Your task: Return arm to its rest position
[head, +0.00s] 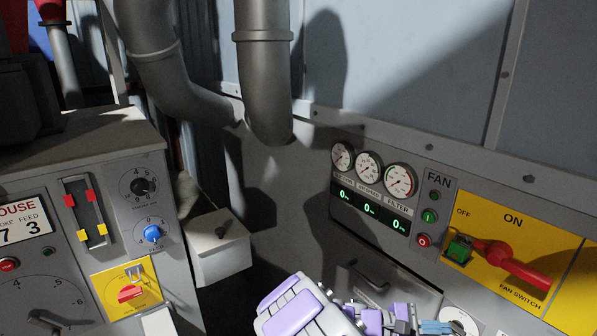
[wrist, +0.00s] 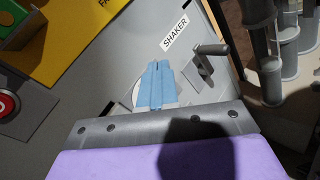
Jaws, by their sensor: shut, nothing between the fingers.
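My arm shows at the bottom of the head view, with purple and grey links. My gripper (head: 437,327) is at its right end, low in front of the control panel. In the wrist view my gripper's blue fingers (wrist: 157,84) are together with nothing between them. Behind them is a pale round disc (wrist: 122,97), partly hidden by the fingers. The disc also shows in part in the head view (head: 462,319).
The fan switch's red handle (head: 518,265) sticks out from a yellow panel (head: 505,220). The wrist view shows a shaker lever (wrist: 209,58) beside the fingers. A grey control cabinet (head: 80,158) stands at left, with a small grey box (head: 220,262) beside it.

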